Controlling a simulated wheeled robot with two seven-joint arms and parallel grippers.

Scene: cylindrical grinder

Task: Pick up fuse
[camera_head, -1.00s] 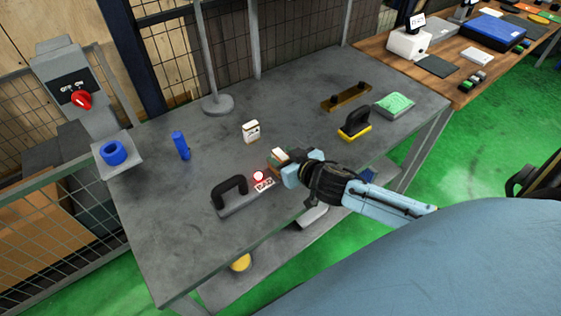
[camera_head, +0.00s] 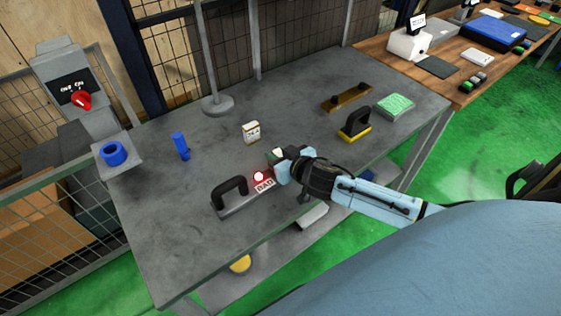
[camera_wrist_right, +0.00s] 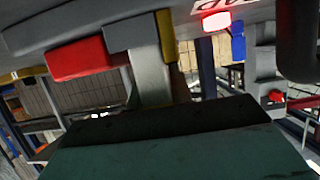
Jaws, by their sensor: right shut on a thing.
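My right gripper (camera_head: 283,163) is over the grey table, just right of the tester with the red-lit lamp and "BAD" label (camera_head: 265,185). It is shut on a small pale block, taken to be the fuse (camera_head: 277,154), which is mostly hidden by the fingers. Which of these is gripped is hard to tell there. A second white block with a dark label (camera_head: 251,132) stands apart, farther back. My left gripper is not in view.
The tester's black handle (camera_head: 229,191) stands close on the left. The left front is clear.

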